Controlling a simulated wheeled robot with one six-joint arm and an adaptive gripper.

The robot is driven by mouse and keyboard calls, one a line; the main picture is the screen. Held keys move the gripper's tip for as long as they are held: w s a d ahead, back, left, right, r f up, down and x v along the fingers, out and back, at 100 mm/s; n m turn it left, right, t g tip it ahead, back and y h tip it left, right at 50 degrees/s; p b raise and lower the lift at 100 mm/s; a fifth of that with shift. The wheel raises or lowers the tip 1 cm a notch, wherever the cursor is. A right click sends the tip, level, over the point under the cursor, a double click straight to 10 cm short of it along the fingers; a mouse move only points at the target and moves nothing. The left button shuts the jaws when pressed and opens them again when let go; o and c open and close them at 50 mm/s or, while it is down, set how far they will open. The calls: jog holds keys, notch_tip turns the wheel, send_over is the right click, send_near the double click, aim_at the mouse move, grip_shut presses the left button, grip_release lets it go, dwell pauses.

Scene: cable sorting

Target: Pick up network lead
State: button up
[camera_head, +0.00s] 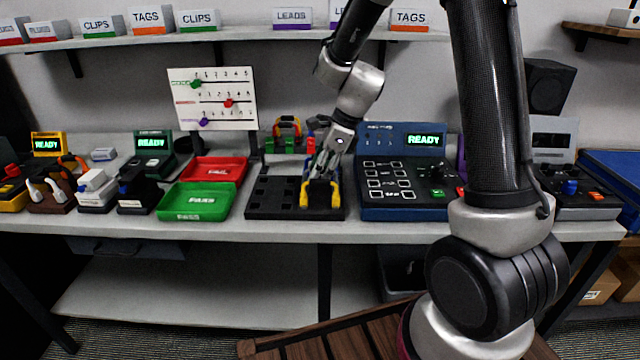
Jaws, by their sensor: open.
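My gripper (318,174) is open and points down over the right part of a black slotted tray (260,212) on the bench. A yellow item (304,193) with a dark middle sits in that tray directly under the fingers, partly covered by them. A red item (311,143) stands behind the gripper, and a coiled item in red, yellow and green (286,128) stands to its left. I cannot tell which of these is the network lead. The view does not show whether the fingers touch the yellow item.
A green tray (196,214) and a red tray (214,168) lie left of the black tray. A blue console (408,211) reading READY stands close on its right. A slider board (213,99) stands behind. Labelled boxes line the shelf (240,36) above.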

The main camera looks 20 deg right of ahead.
jog(key=shift+a+f, duration=0.1)
jog(key=shift+f, duration=0.15)
grip_shut()
jog(key=shift+r, duration=0.1)
notch_tip(320, 180, up, 13)
dwell(0.8)
